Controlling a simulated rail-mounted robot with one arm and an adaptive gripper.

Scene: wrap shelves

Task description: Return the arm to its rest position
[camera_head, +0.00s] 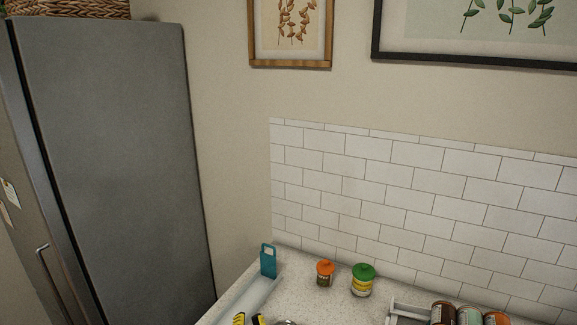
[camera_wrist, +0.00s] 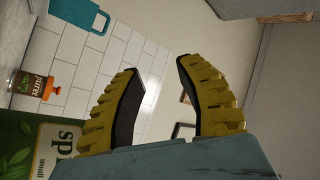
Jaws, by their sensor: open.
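My gripper (camera_head: 249,319) shows at the bottom edge of the head view as two yellow and black fingers, low over the near part of the counter. In the wrist view the two ribbed yellow fingers (camera_wrist: 160,68) stand apart with black inner pads. Nothing is between them. Most of my arm is out of view in the head view.
The speckled counter (camera_head: 312,302) holds an orange-lidded jar (camera_head: 325,275), a green-lidded jar (camera_head: 362,281), a teal board (camera_head: 268,261) and a rack (camera_head: 404,311) with several cans at right. A green-labelled item (camera_wrist: 57,150) is close to my gripper. A fridge (camera_head: 120,160) stands left.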

